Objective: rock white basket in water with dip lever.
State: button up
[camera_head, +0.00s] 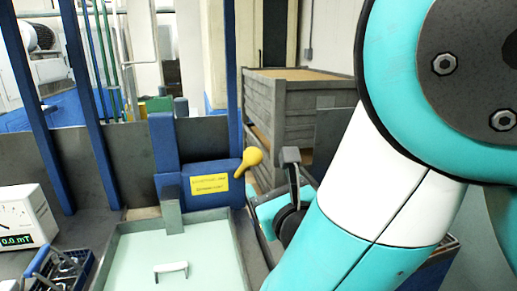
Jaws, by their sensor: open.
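The dip lever (248,162) is a yellow knobbed handle on the right side of a blue housing (172,188) with a yellow label. It tilts up to the right. Below is a grey-rimmed tank of pale green water (205,245). A small white handle (171,268) shows in the water, apparently that of the white basket; the rest of the basket cannot be made out. My gripper (291,170) is only partly visible, a dark piece right of and slightly below the lever knob, apart from it. It is open and appears empty; my arm hides much of the right side.
A blue-handled basket of dark metal parts (62,270) stands left of the tank. A white meter reading 0.0 mT (25,222) is at the far left. Blue posts (90,100) rise behind. A grey wooden crate (290,110) stands at the back, right of the lever.

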aim_at(255, 159)
jog(key=p+x, duration=0.7)
jog(key=x, duration=0.6)
jog(key=shift+w+a+r+p, duration=0.15)
jog(key=shift+w+p, duration=0.25)
jog(key=shift+w+a, duration=0.2)
jog(key=shift+w, duration=0.35)
